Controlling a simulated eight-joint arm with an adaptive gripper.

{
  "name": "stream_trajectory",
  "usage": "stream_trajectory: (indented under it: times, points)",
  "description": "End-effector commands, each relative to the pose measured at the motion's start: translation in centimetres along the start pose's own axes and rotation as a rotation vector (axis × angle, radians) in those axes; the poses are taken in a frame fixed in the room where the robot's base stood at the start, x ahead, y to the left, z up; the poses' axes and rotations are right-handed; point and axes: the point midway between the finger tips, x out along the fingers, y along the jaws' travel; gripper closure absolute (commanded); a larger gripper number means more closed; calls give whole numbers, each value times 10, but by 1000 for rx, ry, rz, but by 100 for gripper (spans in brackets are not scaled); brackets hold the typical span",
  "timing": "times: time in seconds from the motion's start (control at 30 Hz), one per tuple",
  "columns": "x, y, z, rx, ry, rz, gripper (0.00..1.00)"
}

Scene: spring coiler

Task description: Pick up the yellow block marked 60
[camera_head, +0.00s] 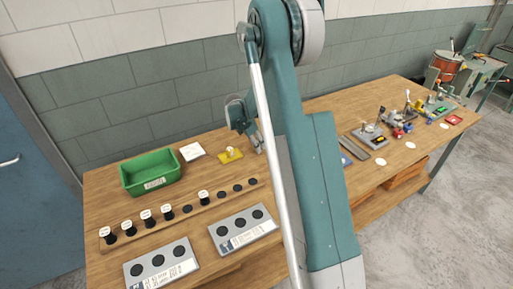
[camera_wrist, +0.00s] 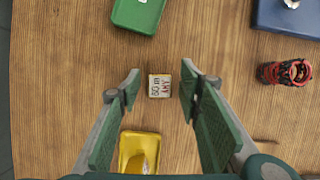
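A small block (camera_wrist: 159,86) lies on the wooden table in the wrist view. Its top face bears a pale label with dark print that seems to include 60; its body colour is hard to tell from above. My gripper (camera_wrist: 160,82) is open above it, and the block shows between the two fingers, apart from both. In the head view my gripper (camera_head: 257,142) shows partly behind my arm, low over the table. I cannot make out the block there; my arm seems to hide it.
A yellow tray (camera_wrist: 125,157) with something in it sits close to the block, with a green container (camera_wrist: 134,22) on the opposite side. A blue tray (camera_wrist: 270,20) and a red-and-black part (camera_wrist: 287,72) lie to the right. A large green bin (camera_head: 152,186) stands at left in the head view.

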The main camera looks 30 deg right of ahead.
Motion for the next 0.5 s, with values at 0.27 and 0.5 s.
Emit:
stream_trajectory:
  times: [0.27,0.5]
  points:
    - [0,0,0,0,0,0,91]
    - [0,0,0,0,0,0,94]
